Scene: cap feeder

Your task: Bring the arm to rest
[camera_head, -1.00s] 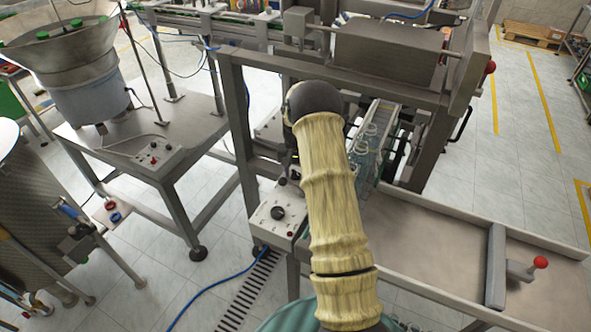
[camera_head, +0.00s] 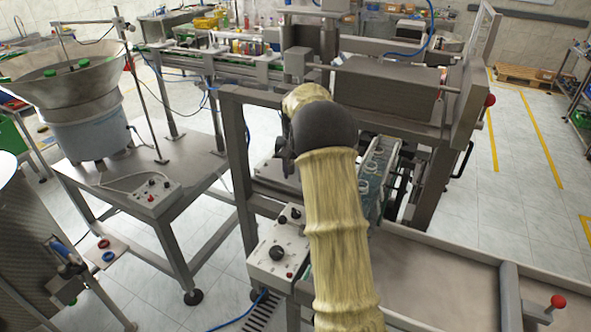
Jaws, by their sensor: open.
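My arm, in a cream sleeve with a dark rounded joint, rises from the bottom centre of the head view and bends at the top, in front of the machine frame (camera_head: 237,150). The far end of the arm is hidden behind this bend. I cannot make out my gripper's fingers or anything held in them.
A cap feeder bowl (camera_head: 62,75) with green caps stands on a metal table (camera_head: 120,180) at left. A control box (camera_head: 280,250) is close left of my arm. A steel tray (camera_head: 440,275) with a red-knobbed lever (camera_head: 557,301) lies at right. Clear floor (camera_head: 515,200) shows beyond it.

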